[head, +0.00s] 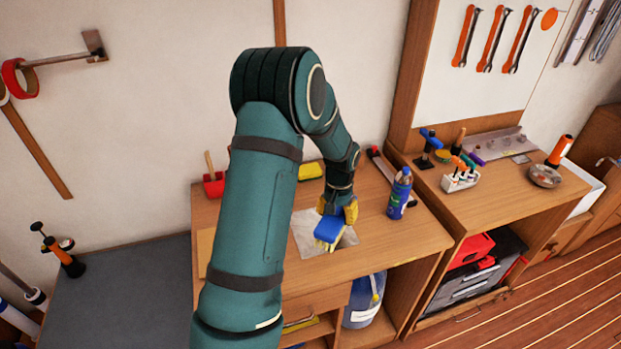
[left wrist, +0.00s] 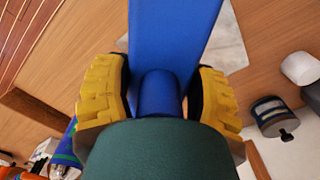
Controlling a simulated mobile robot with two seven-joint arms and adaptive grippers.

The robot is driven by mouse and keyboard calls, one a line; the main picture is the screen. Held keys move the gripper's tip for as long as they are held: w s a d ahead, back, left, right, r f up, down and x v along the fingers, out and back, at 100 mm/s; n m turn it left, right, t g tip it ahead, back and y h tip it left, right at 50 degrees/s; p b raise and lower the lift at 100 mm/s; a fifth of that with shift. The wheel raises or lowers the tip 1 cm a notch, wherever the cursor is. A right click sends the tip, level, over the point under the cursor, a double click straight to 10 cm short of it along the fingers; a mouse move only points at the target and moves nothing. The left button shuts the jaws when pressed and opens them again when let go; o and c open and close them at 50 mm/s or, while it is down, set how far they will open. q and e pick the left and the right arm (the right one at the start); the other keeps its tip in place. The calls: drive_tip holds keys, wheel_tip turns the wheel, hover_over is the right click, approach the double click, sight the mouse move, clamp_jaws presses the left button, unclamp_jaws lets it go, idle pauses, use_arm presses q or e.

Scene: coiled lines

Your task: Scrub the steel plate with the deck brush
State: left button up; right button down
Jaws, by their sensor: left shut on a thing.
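The deck brush (head: 328,229) has a blue body and pale yellowish bristles. My left gripper (head: 338,209) is shut on it, with its yellow fingers on both sides of the blue handle. In the left wrist view the blue brush (left wrist: 172,35) sits between the yellow fingers of the left gripper (left wrist: 158,95). The steel plate (head: 306,228) is a flat grey sheet on the wooden bench, partly hidden under the brush and arm. The brush is over the plate; I cannot tell whether the bristles touch it. My right gripper is not in view.
A yellow sponge (head: 310,171) and a red dustpan (head: 214,185) lie at the back of the bench (head: 415,240). A second bench to the right holds small tools. The bench front right of the plate is clear.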

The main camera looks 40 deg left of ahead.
use_arm(q)
drive_tip(key=shift+r+p, duration=0.65)
drive_tip(key=shift+r, duration=0.55)
drive_tip(key=shift+f, duration=0.1)
